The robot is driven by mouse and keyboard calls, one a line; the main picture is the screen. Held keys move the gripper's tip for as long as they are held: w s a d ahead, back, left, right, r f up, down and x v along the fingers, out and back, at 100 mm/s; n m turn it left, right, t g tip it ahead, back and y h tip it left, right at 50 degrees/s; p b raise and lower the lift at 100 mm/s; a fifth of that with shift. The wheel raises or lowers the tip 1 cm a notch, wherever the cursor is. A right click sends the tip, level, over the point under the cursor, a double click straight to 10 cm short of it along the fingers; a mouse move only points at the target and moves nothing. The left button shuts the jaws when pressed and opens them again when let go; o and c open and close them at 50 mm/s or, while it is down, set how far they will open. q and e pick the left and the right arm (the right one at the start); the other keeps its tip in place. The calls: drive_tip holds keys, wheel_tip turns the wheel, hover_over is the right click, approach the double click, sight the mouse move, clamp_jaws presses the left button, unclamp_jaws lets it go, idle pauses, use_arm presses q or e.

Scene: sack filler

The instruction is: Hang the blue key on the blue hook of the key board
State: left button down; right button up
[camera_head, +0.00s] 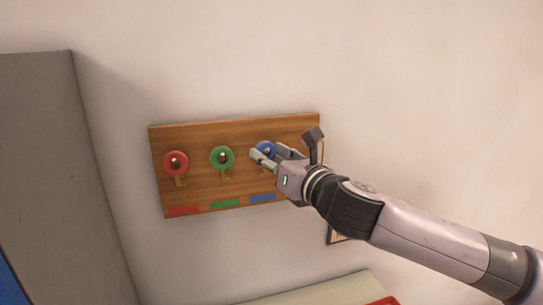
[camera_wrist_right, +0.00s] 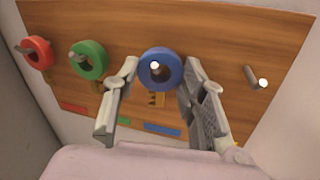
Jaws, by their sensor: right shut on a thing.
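The blue key's ring (camera_head: 266,147) is at the right part of the wooden key board (camera_head: 200,197); in the right wrist view the blue ring (camera_wrist_right: 176,66) sits between my fingertips. The pale end of the blue hook (camera_wrist_right: 155,65) shows inside the ring's opening, so the ring appears to be around it. The key's brass part (camera_wrist_right: 157,99) hangs below, above the blue label (camera_wrist_right: 162,130). My right gripper (camera_head: 265,155) is shut on the blue key, one finger on each side of the ring. My left gripper is not in view.
A red ring (camera_head: 176,163) and a green ring (camera_head: 221,158) with brass keys hang on hooks to the left. A bare hook (camera_wrist_right: 256,77) stands to the right. A grey cabinet (camera_head: 70,160) is at the left; a red-edged thing (camera_head: 385,301) shows below.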

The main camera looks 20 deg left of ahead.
idle(0.3)
drive_tip(key=o, duration=1.1)
